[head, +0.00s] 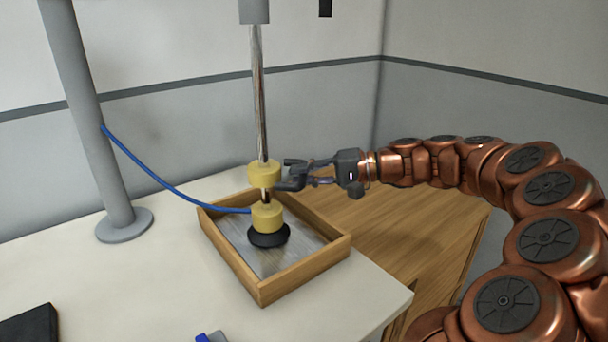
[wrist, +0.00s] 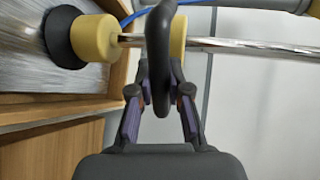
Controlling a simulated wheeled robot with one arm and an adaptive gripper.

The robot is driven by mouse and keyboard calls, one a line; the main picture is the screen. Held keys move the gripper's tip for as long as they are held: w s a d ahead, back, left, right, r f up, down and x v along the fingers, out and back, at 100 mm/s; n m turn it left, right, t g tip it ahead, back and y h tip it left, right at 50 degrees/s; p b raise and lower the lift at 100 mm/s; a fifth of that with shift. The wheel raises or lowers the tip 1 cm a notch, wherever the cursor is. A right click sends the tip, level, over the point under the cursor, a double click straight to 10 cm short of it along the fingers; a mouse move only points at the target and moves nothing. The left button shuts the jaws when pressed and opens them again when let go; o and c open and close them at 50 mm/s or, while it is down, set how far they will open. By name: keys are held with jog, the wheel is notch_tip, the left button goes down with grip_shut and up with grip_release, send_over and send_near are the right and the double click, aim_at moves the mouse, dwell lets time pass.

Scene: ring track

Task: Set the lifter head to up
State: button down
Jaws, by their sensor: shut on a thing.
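The lifter hangs on a vertical steel rod (head: 259,100). Its yellow lower head (head: 268,217) with a black cup (head: 269,237) sits low over the tray; I cannot tell whether the cup touches the sheet below. A yellow upper collar (head: 264,173) is on the rod above, apart from the lower head. In the wrist view the collar (wrist: 179,38) is partly hidden behind a dark curved handle (wrist: 160,60). My gripper (head: 300,176) comes from the right, level with the collar. Its fingers are shut on the handle.
A wooden-walled tray (head: 300,278) with a grey sheet (head: 262,258) stands on the white table (head: 150,290). A blue hose (head: 160,178) runs from a grey post (head: 88,115) to the lower head. A dark block (head: 28,328) lies at the front left.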

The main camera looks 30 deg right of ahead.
notch_tip(320, 180, up, 19)
jog(key=p, duration=0.8)
jog(key=shift+f, duration=0.2)
jog(key=c, duration=1.1)
grip_release()
jog(key=v, duration=1.2)
jog(key=shift+w, duration=0.1)
